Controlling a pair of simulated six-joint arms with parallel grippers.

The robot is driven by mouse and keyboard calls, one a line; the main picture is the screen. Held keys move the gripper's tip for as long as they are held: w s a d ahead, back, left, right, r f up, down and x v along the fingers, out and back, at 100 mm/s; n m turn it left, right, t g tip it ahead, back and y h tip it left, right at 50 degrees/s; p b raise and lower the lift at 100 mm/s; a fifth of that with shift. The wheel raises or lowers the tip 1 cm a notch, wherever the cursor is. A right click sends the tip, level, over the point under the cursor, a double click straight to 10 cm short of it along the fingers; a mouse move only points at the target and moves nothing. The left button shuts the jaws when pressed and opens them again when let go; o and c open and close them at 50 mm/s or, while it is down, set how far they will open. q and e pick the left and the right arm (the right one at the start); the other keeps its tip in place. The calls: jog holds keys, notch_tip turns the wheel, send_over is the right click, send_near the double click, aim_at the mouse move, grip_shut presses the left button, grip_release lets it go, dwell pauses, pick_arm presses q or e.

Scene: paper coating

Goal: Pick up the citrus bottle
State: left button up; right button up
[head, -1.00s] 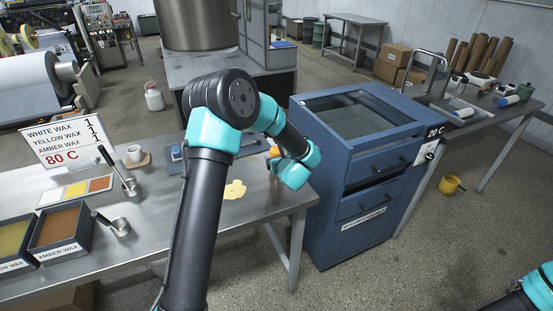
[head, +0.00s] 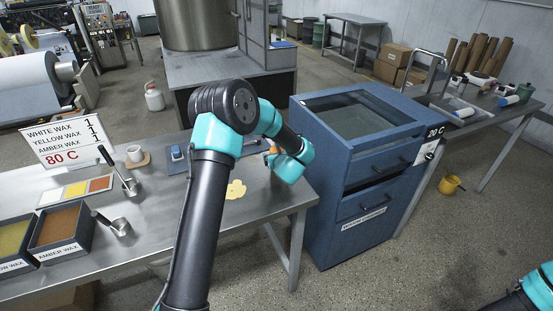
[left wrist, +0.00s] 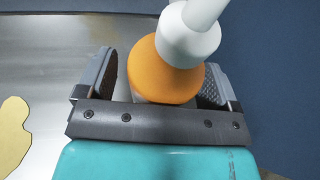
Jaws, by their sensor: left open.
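The citrus bottle shows in the left wrist view as an orange body (left wrist: 165,77) with a white top (left wrist: 190,38). My left gripper (left wrist: 157,72) is open, with one finger on each side of the bottle; whether either finger touches it I cannot tell. In the head view a small patch of orange (head: 273,150) shows beside my left wrist, near the right end of the metal table; my arm hides most of the bottle. My right gripper is out of view; only part of that arm shows at the bottom right.
A yellow spill-like patch (head: 236,189) lies on the metal table (head: 160,210). A blue item (head: 177,153) and a white cup (head: 135,153) stand farther back. The blue cabinet (head: 350,200) stands close to the table's right end. Wax trays (head: 58,228) and ladles (head: 118,226) are at left.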

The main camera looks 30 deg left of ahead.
pick_arm(q)
jog(key=c, duration=1.2)
jog(key=shift+r, duration=0.1)
jog(key=shift+r, duration=1.5)
jog(key=s+d, duration=0.2)
jog(key=s, duration=0.2)
jog(key=s+d+r, duration=0.1)
jog(key=s+d, duration=0.2)
jog(key=s, duration=0.2)
jog(key=s+d+r, duration=0.1)
jog(key=s+d, duration=0.2)
jog(key=s, duration=0.1)
jog(key=shift+s+d, duration=0.2)
jog(key=shift+s, duration=0.15)
